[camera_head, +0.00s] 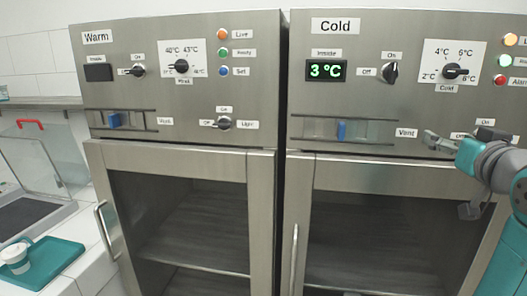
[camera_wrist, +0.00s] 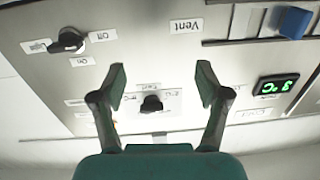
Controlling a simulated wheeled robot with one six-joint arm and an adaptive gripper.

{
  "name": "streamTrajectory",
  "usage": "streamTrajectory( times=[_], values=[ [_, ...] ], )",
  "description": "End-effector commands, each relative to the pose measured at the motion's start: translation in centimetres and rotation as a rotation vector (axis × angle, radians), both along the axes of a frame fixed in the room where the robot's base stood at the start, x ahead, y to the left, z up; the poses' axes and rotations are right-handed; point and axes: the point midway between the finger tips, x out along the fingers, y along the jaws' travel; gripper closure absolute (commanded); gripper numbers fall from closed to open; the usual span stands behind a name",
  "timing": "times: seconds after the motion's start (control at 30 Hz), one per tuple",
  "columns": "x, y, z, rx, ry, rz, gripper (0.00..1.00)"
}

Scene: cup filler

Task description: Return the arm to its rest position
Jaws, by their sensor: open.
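My gripper (camera_head: 434,140) is at the right of the head view, in front of the lower right of the Cold cabinet's panel (camera_head: 350,100), just right of the Vent label. In the wrist view my gripper (camera_wrist: 161,78) has its two fingers spread wide with nothing between them. A second knob (camera_wrist: 68,40) is at upper left. My arm covers part of the panel's right side in the head view.
The Cold display (camera_head: 326,70) reads 3 °C, and a blue vent slider (camera_head: 342,131) sits below it. The Warm cabinet (camera_head: 190,85) stands to the left. Both glass doors look shut, with handles sticking out. A teal tray (camera_head: 62,256) with a white cup (camera_head: 14,256) lies at far left.

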Motion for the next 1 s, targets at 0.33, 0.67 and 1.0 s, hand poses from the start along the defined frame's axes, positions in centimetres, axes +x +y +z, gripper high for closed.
streamTrajectory(
  times=[0.33, 0.67, 1.0],
  values=[
    [1.7, 2.9, -13.5, 0.057, 0.027, 0.030, 0.25],
    [-0.3, 6.6, -25.0, 0.086, 0.054, 0.047, 0.25],
    [-5.4, 10.9, -35.4, 0.096, 0.090, 0.065, 0.25]
  ],
)
